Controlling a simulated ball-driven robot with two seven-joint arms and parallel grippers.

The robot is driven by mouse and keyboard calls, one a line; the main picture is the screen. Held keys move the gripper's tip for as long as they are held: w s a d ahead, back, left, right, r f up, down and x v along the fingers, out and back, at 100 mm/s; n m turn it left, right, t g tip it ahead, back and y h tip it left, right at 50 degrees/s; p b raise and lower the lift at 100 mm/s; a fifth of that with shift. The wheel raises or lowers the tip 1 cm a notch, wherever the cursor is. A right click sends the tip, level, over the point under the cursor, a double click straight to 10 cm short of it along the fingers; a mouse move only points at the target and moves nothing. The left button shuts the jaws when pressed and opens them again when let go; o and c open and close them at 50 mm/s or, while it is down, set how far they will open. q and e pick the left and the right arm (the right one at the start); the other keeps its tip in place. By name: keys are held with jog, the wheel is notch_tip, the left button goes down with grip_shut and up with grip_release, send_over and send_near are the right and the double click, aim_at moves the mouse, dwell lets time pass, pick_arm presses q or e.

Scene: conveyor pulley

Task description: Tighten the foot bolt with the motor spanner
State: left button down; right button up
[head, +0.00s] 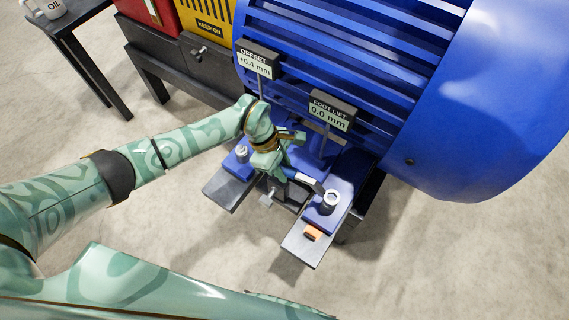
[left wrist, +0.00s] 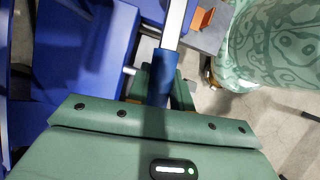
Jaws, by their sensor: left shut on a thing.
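My left gripper (head: 287,160) is shut on the motor spanner, low beside the blue motor's feet. The spanner's blue handle (left wrist: 163,82) sits between the fingers in the left wrist view, and its silver shaft (left wrist: 174,25) runs out past the top edge. In the head view the spanner (head: 308,181) reaches right and down to the foot bolt (head: 330,199) on the near right blue foot. The spanner's end meets the bolt head there; I cannot tell how fully it is seated. My right gripper is out of view.
An orange piece (head: 312,233) lies at the foot's front; another bolt (head: 241,153) stands on the left foot. Signs read offset +0.4 mm (head: 255,62) and foot lift 0.0 mm (head: 329,113). The motor (head: 420,90) rises close behind. Floor in front is clear.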

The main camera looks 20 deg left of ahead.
pick_arm(q)
jog(key=shift+s+r+n+t+p, duration=0.3)
jog(key=shift+s+r+n+p, duration=0.3)
jog(key=shift+s+r+p, duration=0.3)
jog(key=s+f+n+t+p, duration=0.2)
jog(key=s+n+p, duration=0.3)
jog(key=s+p, duration=0.1)
jog(key=shift+d+f+p, duration=0.15)
jog(key=shift+d+p, duration=0.2)
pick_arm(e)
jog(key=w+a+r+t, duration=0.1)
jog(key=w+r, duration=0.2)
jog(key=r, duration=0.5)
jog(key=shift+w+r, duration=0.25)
pick_arm(q)
jog(key=shift+f, duration=0.15)
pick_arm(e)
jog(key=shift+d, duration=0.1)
pick_arm(q)
jog(key=shift+f, duration=0.45)
